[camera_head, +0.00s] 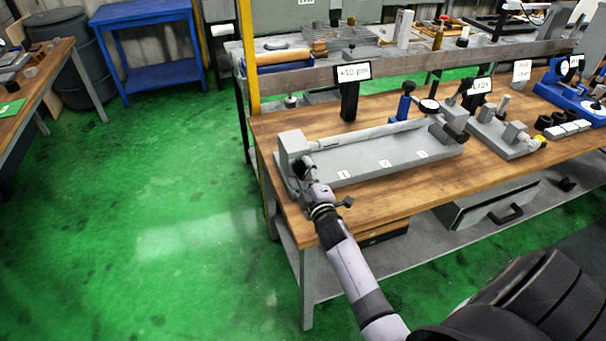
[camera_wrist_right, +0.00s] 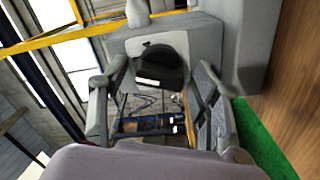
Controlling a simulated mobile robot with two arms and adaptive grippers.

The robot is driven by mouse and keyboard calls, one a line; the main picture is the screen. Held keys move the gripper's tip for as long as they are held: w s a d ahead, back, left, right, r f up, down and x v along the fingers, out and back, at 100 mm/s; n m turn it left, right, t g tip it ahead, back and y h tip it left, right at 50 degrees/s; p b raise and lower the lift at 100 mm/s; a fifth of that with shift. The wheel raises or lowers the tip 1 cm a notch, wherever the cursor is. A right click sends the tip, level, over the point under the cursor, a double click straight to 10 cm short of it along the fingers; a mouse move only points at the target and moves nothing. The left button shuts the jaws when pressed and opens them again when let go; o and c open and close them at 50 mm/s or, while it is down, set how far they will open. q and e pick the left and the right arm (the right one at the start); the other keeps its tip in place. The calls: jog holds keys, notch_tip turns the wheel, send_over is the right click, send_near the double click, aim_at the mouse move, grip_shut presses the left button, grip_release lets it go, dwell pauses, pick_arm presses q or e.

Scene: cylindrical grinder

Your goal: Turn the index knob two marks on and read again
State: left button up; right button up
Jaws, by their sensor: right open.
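The index knob (camera_wrist_right: 160,66) is a dark round disc with a white mark on the grey headstock's end face in the right wrist view. The grey headstock (camera_head: 293,147) stands at the left end of the bench fixture (camera_head: 365,160), with a shaft (camera_head: 370,134) running right from it. A dial gauge (camera_head: 429,105) is near the shaft's right end; its reading is too small to tell. My right gripper (camera_head: 303,183) is open at the headstock's left end. In the right wrist view its fingers (camera_wrist_right: 158,92) stand on either side of the knob; contact cannot be told. My left gripper is not in view.
The wooden bench (camera_head: 400,203) has clear room along its front edge. A "+10 μm" sign (camera_head: 352,73) stands behind the fixture, and a second grey fixture (camera_head: 503,138) is to its right. A yellow post (camera_head: 248,60) rises behind the bench's left end. Green floor lies open to the left.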

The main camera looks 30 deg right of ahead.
jog(key=v, duration=1.2)
jog(key=shift+s+f, duration=0.1)
dwell(0.4)
